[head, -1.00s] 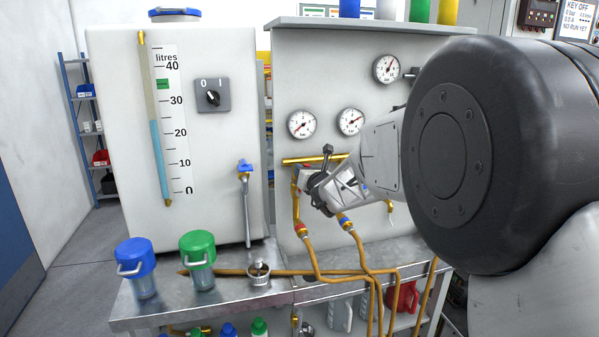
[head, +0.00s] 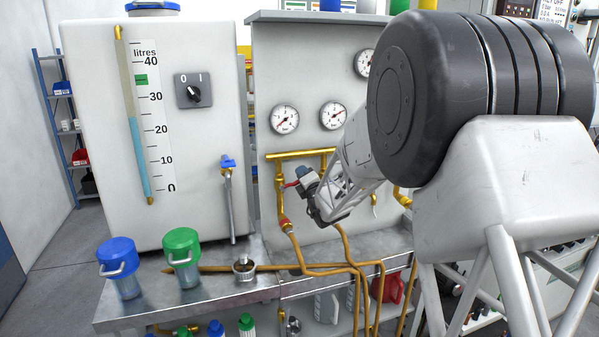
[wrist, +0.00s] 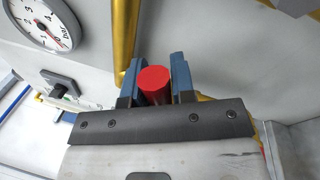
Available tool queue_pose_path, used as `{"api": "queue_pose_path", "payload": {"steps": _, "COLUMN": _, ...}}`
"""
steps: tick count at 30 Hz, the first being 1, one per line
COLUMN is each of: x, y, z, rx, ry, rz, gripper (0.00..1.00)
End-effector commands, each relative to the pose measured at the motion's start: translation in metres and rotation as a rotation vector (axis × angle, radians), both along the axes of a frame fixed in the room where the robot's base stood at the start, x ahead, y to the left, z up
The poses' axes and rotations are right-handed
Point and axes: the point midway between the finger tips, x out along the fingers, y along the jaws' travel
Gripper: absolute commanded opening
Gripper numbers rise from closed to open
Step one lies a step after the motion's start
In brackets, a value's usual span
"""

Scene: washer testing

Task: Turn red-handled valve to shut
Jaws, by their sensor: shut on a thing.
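The red valve handle (wrist: 154,84) shows in the wrist view as a round red end between the two blue fingers of my gripper (wrist: 156,82). The fingers are shut on it from both sides. In the head view my gripper (head: 299,181) is at the brass pipework below the gauges, and a bit of red shows at its left. The valve body is mostly hidden behind the gripper, so its exact angle cannot be told.
Brass pipes (head: 283,154) run across the grey panel (head: 300,60) around my gripper. A gauge (wrist: 44,22) is close by at upper left. A white tank (head: 85,110) with a blue-handled tap (head: 228,162) stands at left. Blue-lidded (head: 117,253) and green-lidded (head: 182,247) jars stand on the bench.

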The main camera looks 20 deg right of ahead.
Motion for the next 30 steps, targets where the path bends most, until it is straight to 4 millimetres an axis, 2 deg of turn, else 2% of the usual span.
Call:
{"api": "queue_pose_path", "payload": {"steps": 12, "x": 0.0, "y": -0.008, "z": -0.021, "rx": 0.276, "ry": 0.001, "rz": -0.001, "gripper": 0.0}}
{"api": "queue_pose_path", "payload": {"steps": 30, "x": 0.0, "y": -0.008, "z": -0.025, "rx": 0.329, "ry": 0.001, "rz": 0.0, "gripper": 0.0}}
